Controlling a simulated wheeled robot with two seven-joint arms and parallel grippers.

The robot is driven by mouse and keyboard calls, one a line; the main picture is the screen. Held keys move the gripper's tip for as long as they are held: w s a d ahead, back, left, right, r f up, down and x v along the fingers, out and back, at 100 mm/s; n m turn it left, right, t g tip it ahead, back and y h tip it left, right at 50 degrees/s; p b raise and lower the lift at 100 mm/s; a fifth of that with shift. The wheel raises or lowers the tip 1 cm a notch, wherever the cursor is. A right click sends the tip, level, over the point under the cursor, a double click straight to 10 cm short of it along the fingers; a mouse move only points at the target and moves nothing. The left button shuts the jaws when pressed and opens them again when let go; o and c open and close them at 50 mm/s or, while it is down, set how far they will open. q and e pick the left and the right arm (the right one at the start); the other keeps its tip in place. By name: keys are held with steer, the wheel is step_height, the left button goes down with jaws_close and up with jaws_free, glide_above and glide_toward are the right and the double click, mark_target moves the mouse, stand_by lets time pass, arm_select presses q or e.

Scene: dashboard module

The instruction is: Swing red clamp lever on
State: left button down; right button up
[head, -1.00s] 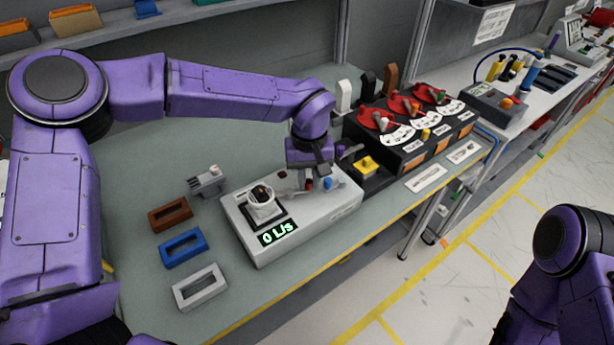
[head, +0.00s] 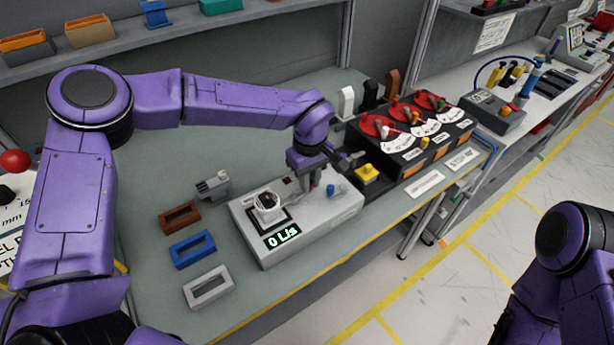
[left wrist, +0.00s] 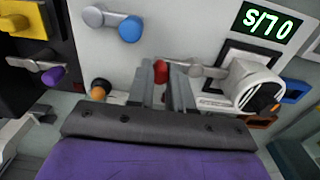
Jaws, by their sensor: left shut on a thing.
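The grey-white module (head: 310,218) stands on the bench with a lit display (head: 282,236) reading 0 L/s. A white round fitting (head: 268,208) sits on it, also in the left wrist view (left wrist: 255,88). My left gripper (head: 312,184) points down over the module. In the left wrist view its fingers (left wrist: 165,84) are shut on the red knob of the clamp lever (left wrist: 161,71). The lever's grey arm (left wrist: 205,70) runs from the knob toward the white fitting. A blue-knobbed lever (left wrist: 130,28) is beside it, apart from the fingers. My right gripper is out of view.
Brown (head: 180,216), blue (head: 192,249) and white (head: 208,287) frames lie left of the module. A small grey block (head: 213,187) is behind them. A yellow-topped unit (head: 368,172) and a dark panel with red dials (head: 408,140) stand to the right.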

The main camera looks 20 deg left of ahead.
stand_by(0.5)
arm_select(q)
steer(key=c, duration=1.3)
jaws_free()
steer(key=shift+w, duration=0.1)
steer(key=shift+a, duration=0.1)
step_height(320, 180, up, 10)
steer(key=b, duration=0.2)
steer(key=shift+r, duration=0.25)
